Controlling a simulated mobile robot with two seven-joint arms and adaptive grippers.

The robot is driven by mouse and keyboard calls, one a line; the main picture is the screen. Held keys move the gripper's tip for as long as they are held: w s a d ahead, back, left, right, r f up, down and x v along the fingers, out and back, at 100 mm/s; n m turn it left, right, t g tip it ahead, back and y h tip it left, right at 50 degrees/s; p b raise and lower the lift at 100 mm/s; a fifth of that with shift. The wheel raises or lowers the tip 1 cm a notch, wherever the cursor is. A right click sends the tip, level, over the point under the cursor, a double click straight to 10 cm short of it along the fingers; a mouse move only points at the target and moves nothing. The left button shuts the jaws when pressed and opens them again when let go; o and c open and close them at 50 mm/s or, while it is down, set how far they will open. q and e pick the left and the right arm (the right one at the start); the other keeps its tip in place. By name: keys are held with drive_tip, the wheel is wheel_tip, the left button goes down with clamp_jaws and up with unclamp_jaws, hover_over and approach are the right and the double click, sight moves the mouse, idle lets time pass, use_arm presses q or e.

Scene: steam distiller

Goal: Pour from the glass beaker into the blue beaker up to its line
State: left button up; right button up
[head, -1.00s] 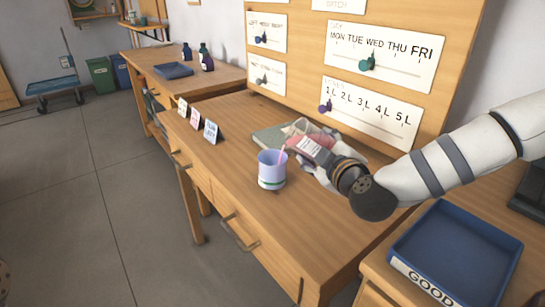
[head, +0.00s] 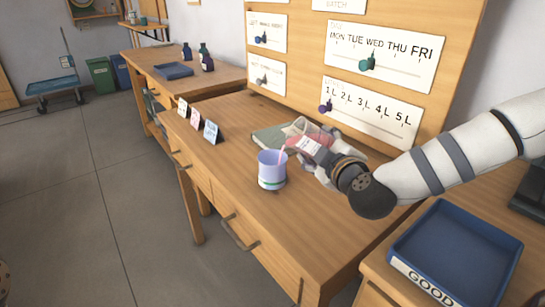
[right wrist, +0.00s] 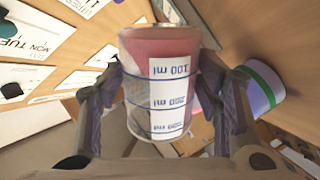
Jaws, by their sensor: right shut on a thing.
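The glass beaker (head: 309,146) is clear with a white label and holds something pink. It is tilted to the left, its mouth close to the blue beaker (head: 271,181), which stands upright on the bench with a green band low on its side. A thin pink streak (head: 283,157) shows at its rim; I cannot tell whether it is liquid. The blue beaker's inside level is hidden. My right gripper (right wrist: 165,92) is shut around the glass beaker, whose ml marks show in the right wrist view (right wrist: 145,95). The blue beaker is at right there (right wrist: 262,88). My left gripper is out of view.
A greenish book (head: 272,138) lies behind the blue beaker. Several small cards (head: 196,120) stand to the left. A blue tray marked GOOD (head: 455,255) is at lower right. A board with sliders (head: 370,90) rises behind. The bench front is clear.

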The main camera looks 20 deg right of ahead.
drive_tip(key=shift+r, duration=0.25)
idle(0.5)
